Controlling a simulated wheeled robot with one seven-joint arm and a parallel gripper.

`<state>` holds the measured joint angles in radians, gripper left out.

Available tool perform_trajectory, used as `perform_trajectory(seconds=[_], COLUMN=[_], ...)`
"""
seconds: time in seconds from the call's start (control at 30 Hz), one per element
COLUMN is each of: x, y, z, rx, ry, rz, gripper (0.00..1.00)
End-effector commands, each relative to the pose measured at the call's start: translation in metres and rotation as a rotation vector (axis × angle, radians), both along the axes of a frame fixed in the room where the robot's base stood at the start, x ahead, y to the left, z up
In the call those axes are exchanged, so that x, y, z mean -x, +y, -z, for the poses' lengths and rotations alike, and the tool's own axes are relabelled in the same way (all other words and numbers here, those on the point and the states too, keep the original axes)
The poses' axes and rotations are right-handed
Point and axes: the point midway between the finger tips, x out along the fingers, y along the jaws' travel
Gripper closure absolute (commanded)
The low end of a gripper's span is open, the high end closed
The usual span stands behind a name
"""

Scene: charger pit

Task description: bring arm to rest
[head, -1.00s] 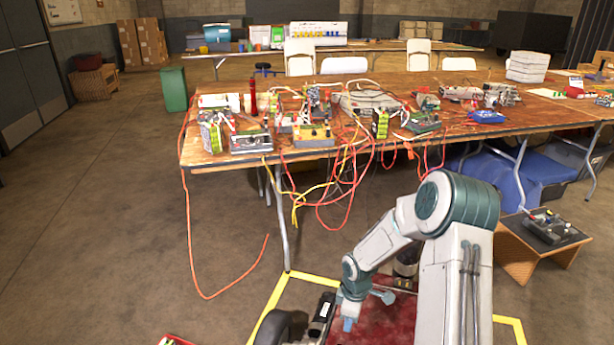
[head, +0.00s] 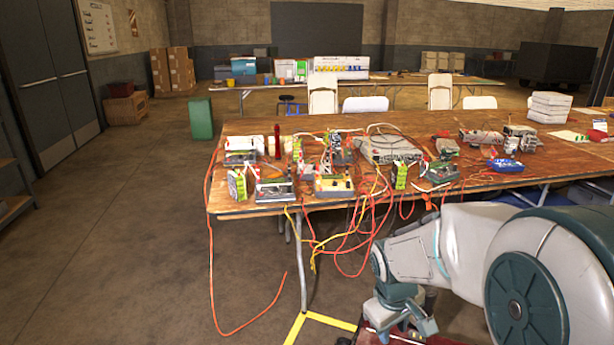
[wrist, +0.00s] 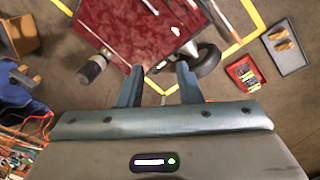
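My arm reaches in from the lower right in the head view, folded and large in the near foreground. My gripper (wrist: 158,85) shows in the wrist view with its two fingers apart and nothing between them. It hangs above a dark red surface (wrist: 135,25) with a black wheel (wrist: 204,62) beside it. In the head view the fingers are not clearly visible.
A wooden table (head: 236,206) full of wired devices stands ahead, with red and yellow cables hanging down. Yellow tape (head: 330,321) marks the floor. A red tray (wrist: 245,75) and a grey tray (wrist: 287,48) lie at right.

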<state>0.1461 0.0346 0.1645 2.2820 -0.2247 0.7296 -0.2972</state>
Motion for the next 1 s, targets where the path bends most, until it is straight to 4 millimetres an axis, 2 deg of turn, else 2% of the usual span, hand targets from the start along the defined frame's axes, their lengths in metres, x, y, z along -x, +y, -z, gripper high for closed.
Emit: perform_trajectory(seconds=[0.03,0.1,0.3,0.5,0.73,1.0], x=[0.009,0.022,0.06,0.096,0.119,0.121], y=[0.002,0.003,0.01,0.018,0.024,0.024], z=[-0.024,-0.045,-0.097,-0.137,-0.154,-0.155], rx=[-0.005,-0.019,-0.076,-0.155,-0.216,-0.224], ry=[-0.02,-0.043,-0.102,-0.148,-0.169,-0.17], rz=[0.034,0.089,0.242,0.377,0.459,0.471], gripper=[0.68,0.68,0.68,0.68,0.68,0.68])
